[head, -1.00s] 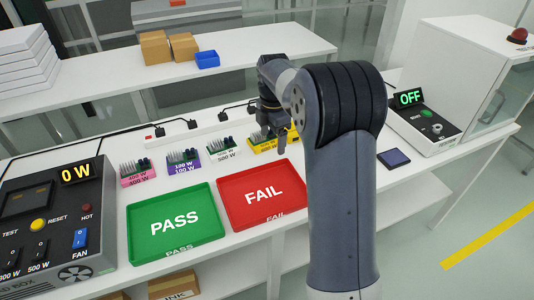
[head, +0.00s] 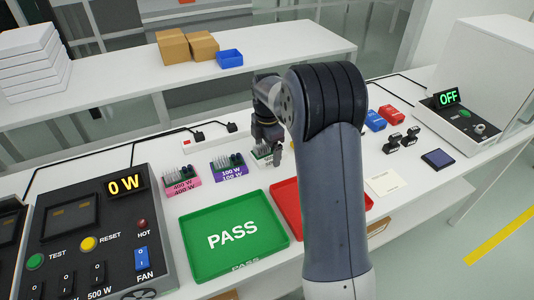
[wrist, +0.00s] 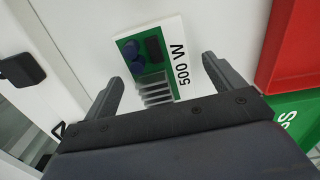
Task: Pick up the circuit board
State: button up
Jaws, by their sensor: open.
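A green circuit board with grey fins and dark round parts sits in a white holder marked 500 W (head: 264,161). In the wrist view the board (wrist: 148,68) lies between and beyond my gripper's two fingers, its fins toward me. My gripper (wrist: 163,74) is open, with nothing clamped; in the head view it (head: 268,148) points down over this holder and partly hides it. Similar boards stand to the left in a pink 400 W holder (head: 181,183) and a purple 100 W holder (head: 229,169).
A green PASS tray (head: 234,264) and a red FAIL tray (head: 285,203), partly hidden by my arm, lie in front. A test console (head: 98,225) stands at the left, a white cabinet (head: 485,75) at the right. A power strip (head: 200,140) runs behind the holders.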

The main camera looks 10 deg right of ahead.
jog(key=shift+c, duration=0.2)
jog(key=c, duration=1.2)
